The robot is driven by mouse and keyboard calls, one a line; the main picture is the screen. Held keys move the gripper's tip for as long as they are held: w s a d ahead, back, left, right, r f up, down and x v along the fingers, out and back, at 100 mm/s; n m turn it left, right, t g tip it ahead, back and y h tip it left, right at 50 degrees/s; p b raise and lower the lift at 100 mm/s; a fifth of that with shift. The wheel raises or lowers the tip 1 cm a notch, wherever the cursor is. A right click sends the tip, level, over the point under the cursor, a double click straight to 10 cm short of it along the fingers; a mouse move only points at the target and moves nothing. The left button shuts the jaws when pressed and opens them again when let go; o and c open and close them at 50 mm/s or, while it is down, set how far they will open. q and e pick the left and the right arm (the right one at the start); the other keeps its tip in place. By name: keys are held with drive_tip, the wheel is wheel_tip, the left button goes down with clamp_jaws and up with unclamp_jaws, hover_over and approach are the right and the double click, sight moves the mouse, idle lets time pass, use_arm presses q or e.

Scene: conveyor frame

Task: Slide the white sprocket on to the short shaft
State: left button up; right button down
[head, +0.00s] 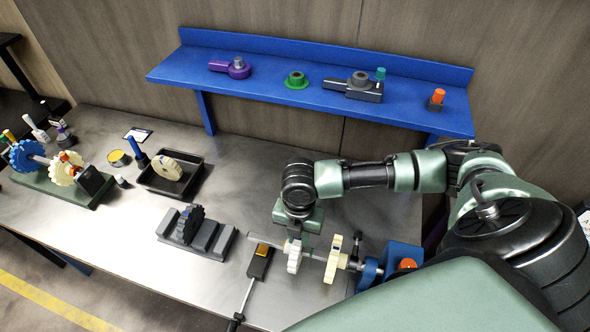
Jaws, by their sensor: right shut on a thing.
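My right gripper (297,237) points down at the front middle of the table and is shut on the white sprocket (293,258). The sprocket hangs upright below the fingers, its face partly seen edge-on. A grey shaft (315,257) runs sideways from a blue housing (401,257) at the right. The white sprocket overlaps the line of this shaft near its left part; I cannot tell whether it is around the shaft or in front of it. A cream sprocket (334,260) stands on the shaft further right. My left gripper is not in view.
A black tray (150,182) holds another cream wheel. A grey block (213,240) holds a dark sprocket. A black tool (260,264) lies left of the shaft. A second shaft assembly (60,187) stands far left. A blue shelf (300,88) with parts spans the back.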

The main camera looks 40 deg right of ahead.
drive_tip(key=shift+s+d, duration=0.65)
drive_tip(key=shift+s, duration=0.2)
drive_tip(key=c, duration=1.2)
unclamp_jaws()
drive_tip(key=shift+w+r, duration=0.1)
drive_tip(key=shift+r, duration=0.45)
wheel_tip(320, 180, up, 7)
drive_tip(key=b, duration=0.2)
drive_tip(key=shift+f, duration=0.15)
